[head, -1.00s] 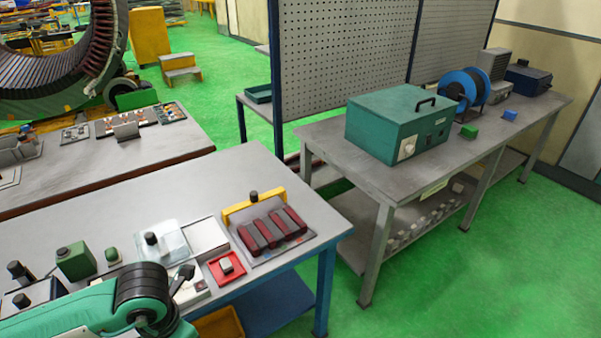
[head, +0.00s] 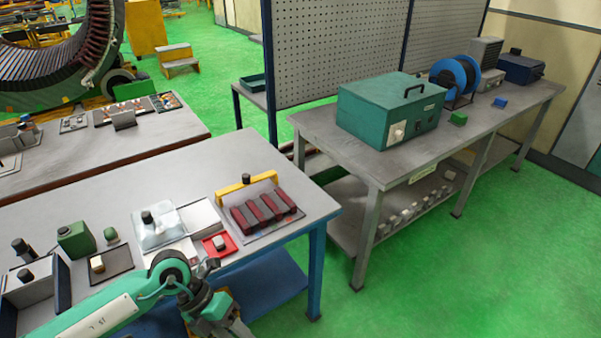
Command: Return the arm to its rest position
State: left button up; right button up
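My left arm (head: 110,312), teal with dark joints, comes in from the lower left of the head view. It bends at a dark elbow joint in front of the near bench. My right arm and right gripper are not in view.
The near bench (head: 150,180) holds a tray of dark red bars (head: 268,207), a red tray (head: 220,244), a glassy block (head: 158,228) and a green box (head: 76,240). The right bench (head: 320,128) carries a teal case (head: 385,110).

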pick_arm(q)
jog(key=w+d+f+n+t+h, duration=0.3)
jog(key=w+f+n+t+h, duration=0.7)
jog(key=w+n, duration=0.4)
jog(key=s+a+f+n+t+y, duration=0.2)
jog(key=a+f+n+y, duration=0.4)
jog(key=f, duration=0.6)
jog(key=s+a+f+n+t+y, duration=0.2)
jog(key=a+f+n+t+y, duration=0.15)
jog(key=a+f+n, duration=0.55)
jog(key=s+a+f+n+g+y, duration=0.2)
jog(key=s+f+n+g+y, duration=0.3)
jog(key=s+f, duration=1.35)
jog(key=s+f+n+g+y, duration=0.1)
jog(key=s+f+g, duration=0.2)
jog(key=s, duration=0.8)
jog(key=s+f+n+g+y, duration=0.1)
jog(key=s+f+n+g, duration=0.1)
jog(key=s, duration=0.9)
notch_tip(320, 180, down, 2)
jog(key=shift+s+d+f+g, duration=0.25)
jog(key=shift+s+d+g, duration=0.2)
jog(key=shift+g, duration=0.2)
